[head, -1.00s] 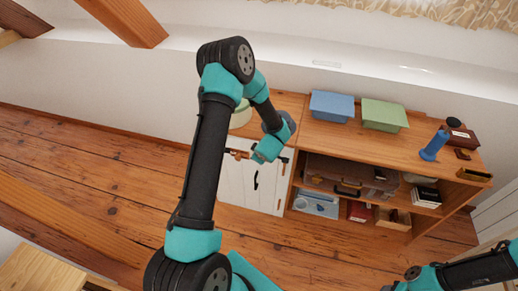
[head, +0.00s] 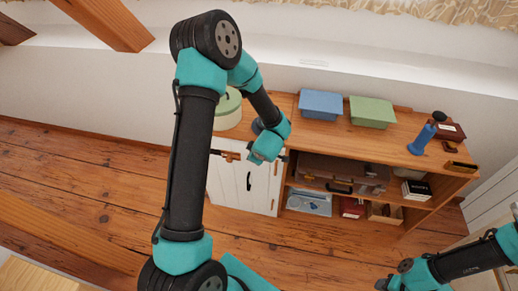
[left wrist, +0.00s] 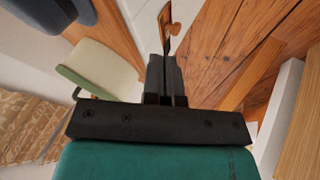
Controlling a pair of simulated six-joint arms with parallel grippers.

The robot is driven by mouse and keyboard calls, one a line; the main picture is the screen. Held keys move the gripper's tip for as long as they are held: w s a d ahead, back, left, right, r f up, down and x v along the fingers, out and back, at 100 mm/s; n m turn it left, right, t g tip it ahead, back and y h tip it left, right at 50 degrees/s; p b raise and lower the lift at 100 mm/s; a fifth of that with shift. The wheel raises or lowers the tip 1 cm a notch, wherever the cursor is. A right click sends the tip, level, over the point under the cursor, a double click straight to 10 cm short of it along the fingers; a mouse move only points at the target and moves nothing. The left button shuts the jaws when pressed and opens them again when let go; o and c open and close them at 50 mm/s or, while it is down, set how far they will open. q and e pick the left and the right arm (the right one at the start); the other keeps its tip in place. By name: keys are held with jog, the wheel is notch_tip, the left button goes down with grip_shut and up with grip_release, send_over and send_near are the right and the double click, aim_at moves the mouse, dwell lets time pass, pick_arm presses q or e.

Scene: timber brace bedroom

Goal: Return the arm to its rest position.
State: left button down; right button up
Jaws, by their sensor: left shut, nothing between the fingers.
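My left arm rises through the middle of the head view, bends at the top, and its wrist hangs in front of the white cabinet (head: 262,189). The fingers of the left gripper (left wrist: 164,68) show in the left wrist view, shut together and empty. I cannot make them out clearly in the head view. A brown wooden latch piece (left wrist: 171,29) shows just beyond the fingertips; I cannot tell whether they touch it. Part of my right arm shows at the lower right of the head view, but its gripper is out of the frame.
A round pale box with a green lid (head: 229,103) stands on the cabinet beside my left arm. On the wooden shelf unit are a blue box (head: 321,105), a green box (head: 372,112) and a blue bottle-like object (head: 422,139). The wooden floor (head: 85,205) at left is open.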

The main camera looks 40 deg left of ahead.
pick_arm(q)
jog(key=s+d+f+m+g+h, duration=0.3)
jog(key=s+d+f+m+h, duration=0.7)
jog(key=s+d+m, duration=0.5)
notch_tip(320, 180, down, 2)
jog(key=d+m, duration=0.1)
jog(key=m, duration=0.2)
jog(key=shift+f, duration=0.25)
jog(key=shift+a, duration=0.1)
